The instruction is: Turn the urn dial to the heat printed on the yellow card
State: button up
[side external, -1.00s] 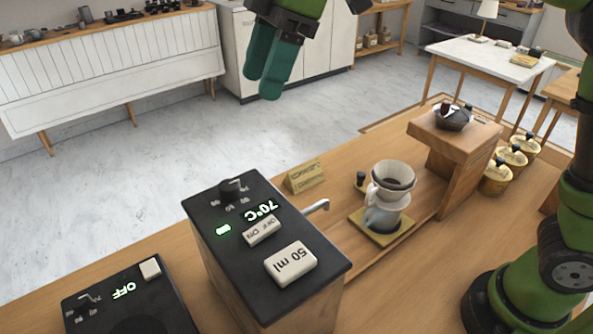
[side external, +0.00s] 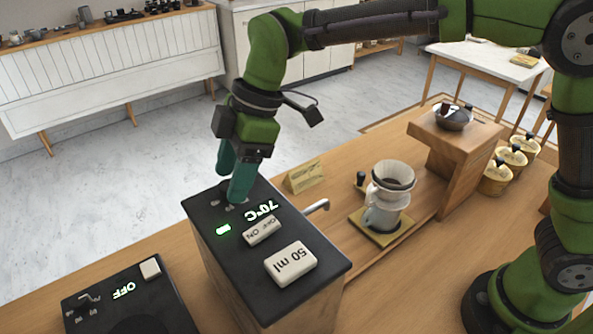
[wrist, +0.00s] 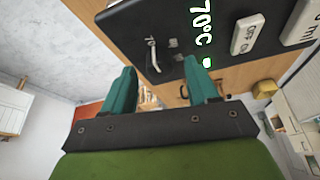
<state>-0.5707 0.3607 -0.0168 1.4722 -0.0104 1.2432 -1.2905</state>
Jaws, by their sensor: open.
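The black urn (side external: 320,258) has a lit display reading 70°C, a green light, an OFF/ON switch and a 50 ml button on top. Its dial, near the far end of the top, is hidden behind my fingers in the side view. In the wrist view the dark dial (wrist: 153,56) with a pale pointer line lies between and just beyond my fingertips. My gripper (side external: 232,190) is open, pointing down over the dial; I cannot tell whether it touches. The yellow card (side external: 304,177) stands beside the urn; its print is too small to read.
A metal spout (side external: 317,207) sticks out from the urn. A dripper on a cup (side external: 384,215) stands to the right by a wooden stand (side external: 455,150). A black device (side external: 130,300) reading OFF is at front left. Several yellow canisters (side external: 496,178) stand at the right.

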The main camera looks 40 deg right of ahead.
jog(key=shift+a+f, duration=0.15)
jog(key=shift+f, duration=0.25)
jog(key=shift+c, duration=0.2)
jog(key=c, duration=1)
